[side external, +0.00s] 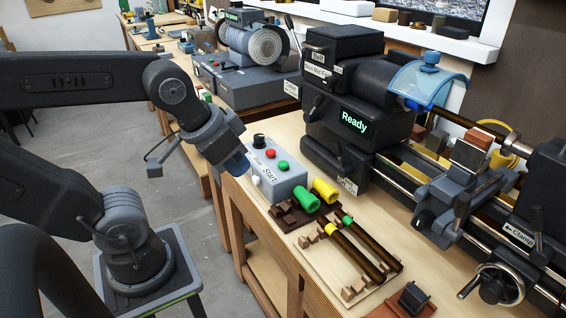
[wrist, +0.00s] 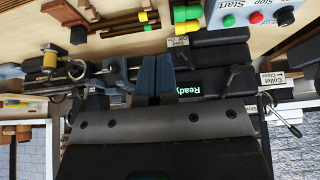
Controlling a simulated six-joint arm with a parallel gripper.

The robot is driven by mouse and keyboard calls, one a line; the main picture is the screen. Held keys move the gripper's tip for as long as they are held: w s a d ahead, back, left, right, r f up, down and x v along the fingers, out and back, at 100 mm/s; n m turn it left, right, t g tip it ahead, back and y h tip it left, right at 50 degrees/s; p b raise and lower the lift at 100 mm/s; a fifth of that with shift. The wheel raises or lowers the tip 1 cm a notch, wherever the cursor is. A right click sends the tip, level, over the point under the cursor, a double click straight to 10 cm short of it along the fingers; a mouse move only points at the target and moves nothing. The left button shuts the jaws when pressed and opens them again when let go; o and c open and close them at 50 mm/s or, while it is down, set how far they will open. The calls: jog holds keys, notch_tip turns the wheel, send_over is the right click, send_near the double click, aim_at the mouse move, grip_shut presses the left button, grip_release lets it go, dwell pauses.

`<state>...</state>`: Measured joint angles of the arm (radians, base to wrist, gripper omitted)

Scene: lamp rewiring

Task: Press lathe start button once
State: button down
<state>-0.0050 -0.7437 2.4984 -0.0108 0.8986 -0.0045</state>
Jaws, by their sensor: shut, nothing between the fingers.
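The control box (side external: 292,182) is grey and sits on the wooden bench beside the lathe. Its top face carries a green button (side external: 283,165), a red button (side external: 270,154) and a black knob (side external: 259,141), with a "Start" label near the green one. In the wrist view the box shows upside down at the top right, with the green button (wrist: 228,20) nearest the left. My gripper (side external: 238,164) is shut and empty, just left of the box, with its tip apart from the green button. Its two closed fingers also show in the wrist view (wrist: 158,78).
The lathe (side external: 350,95) stands behind the box, its display (side external: 354,122) reading "Ready". Dark rods (side external: 355,250) lie on a wooden rack nearer the camera. A blue guard (side external: 425,85) covers the chuck.

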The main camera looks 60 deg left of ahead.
jog(key=n+t+h, duration=0.3)
jog(key=n+h, duration=0.1)
jog(key=n, duration=1.8)
send_over(283, 164)
notch_tip(283, 164, down, 4)
jog(key=shift+r, duration=0.2)
jog(key=shift+f, duration=0.1)
jog(key=shift+f, duration=4.35)
jog(key=shift+f, duration=0.15)
jog(key=shift+f, duration=0.25)
